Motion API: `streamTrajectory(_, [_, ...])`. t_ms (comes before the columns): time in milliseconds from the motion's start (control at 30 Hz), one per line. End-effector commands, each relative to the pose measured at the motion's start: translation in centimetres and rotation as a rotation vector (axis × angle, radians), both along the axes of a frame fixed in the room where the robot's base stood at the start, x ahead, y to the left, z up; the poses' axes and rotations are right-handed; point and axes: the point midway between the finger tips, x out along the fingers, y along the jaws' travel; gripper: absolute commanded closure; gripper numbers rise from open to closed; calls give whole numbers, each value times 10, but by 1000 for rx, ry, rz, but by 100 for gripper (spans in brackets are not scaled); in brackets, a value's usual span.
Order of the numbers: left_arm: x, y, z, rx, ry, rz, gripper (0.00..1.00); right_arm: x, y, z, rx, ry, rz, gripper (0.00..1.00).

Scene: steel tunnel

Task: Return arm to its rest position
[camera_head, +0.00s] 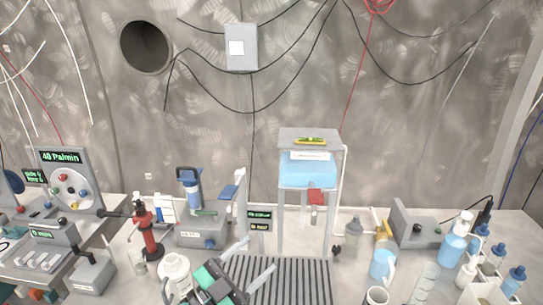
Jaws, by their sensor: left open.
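My left gripper (258,254) is at the bottom centre of the head view. Its dark body with green patches shows at the lower edge, and two pale fingers point up and to the right, spread apart. Nothing is visible between them. The fingers appear over the left part of a striped dark mat or drain grid (290,283), in front of a stand with a light-blue tank (307,173). I cannot tell how high above the bench they are. My right gripper is not in view.
A white bottle (174,276) is close left of my gripper. A red-and-black tool (148,230) and a blue-topped device (191,188) stand farther left. Several bottles, including a blue spray bottle (455,246), crowd the right. A grey control box (416,225) stands behind them.

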Motion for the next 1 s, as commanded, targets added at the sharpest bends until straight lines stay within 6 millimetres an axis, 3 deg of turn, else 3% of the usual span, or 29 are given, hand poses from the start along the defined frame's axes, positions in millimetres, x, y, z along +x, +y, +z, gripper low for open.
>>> streamTrajectory(167, [15, 63, -11, -189, 171, 338, 42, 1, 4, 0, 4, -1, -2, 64])
streamTrajectory(267, [17, 100, -35, -239, 312, 523, 42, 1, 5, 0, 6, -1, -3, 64])
streamTrajectory(433, [-3, 155, -99, -230, 618, 791, 42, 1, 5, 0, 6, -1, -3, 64])
streamTrajectory(567, [-40, 183, -156, -153, 896, 935, 42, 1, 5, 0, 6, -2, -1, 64])
streamTrajectory(700, [-93, 196, -207, -27, 1186, 1000, 42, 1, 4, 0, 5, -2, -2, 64])
streamTrajectory(800, [-129, 198, -231, 63, 1351, 1001, 42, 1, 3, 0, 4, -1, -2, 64])
streamTrajectory(1000, [-192, 195, -258, 217, 1601, 946, 42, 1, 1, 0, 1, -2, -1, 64])
